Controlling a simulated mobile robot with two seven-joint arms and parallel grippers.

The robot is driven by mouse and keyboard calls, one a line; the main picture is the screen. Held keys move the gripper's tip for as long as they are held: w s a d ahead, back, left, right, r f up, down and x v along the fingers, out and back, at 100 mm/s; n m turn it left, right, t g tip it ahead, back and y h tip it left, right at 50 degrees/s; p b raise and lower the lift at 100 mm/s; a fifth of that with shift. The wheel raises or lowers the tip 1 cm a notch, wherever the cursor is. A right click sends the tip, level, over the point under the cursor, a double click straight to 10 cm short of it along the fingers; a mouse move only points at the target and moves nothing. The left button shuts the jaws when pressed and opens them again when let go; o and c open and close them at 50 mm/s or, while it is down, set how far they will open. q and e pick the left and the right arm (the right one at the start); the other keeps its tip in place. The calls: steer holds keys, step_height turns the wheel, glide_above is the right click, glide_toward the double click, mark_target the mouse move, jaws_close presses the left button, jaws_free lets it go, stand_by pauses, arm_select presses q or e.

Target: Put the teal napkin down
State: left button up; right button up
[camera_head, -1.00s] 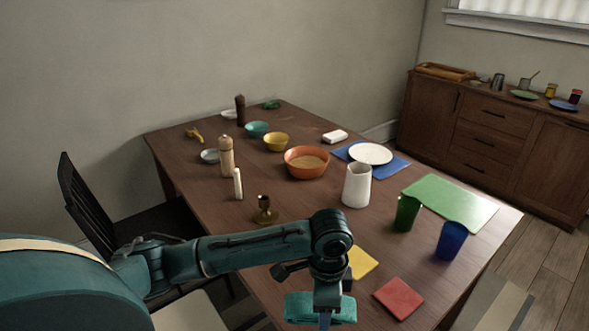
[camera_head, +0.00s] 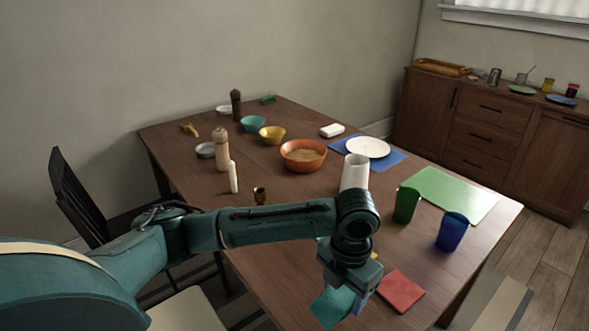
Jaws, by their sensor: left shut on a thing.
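The teal napkin (camera_head: 331,306) is in the grip of my left gripper (camera_head: 350,292), at the near edge of the wooden table (camera_head: 290,222). The napkin hangs tilted below the wrist. I cannot tell whether it touches the tabletop. The fingers are mostly hidden by the wrist and the napkin. My right gripper is not in view.
A red napkin (camera_head: 402,291) lies just right of the gripper. A yellow napkin (camera_head: 375,255) is mostly hidden behind my wrist. A blue cup (camera_head: 452,232), a green cup (camera_head: 406,205) and a white pitcher (camera_head: 354,172) stand beyond.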

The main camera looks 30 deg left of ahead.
mark_target(337, 328)
arm_select(q)
step_height(337, 328, down, 10)
stand_by(0.7)
steer(key=shift+f, duration=0.1)
steer(key=o, duration=1)
steer(key=shift+c, duration=0.2)
step_height(337, 328, up, 12)
steer(key=shift+r, duration=0.1)
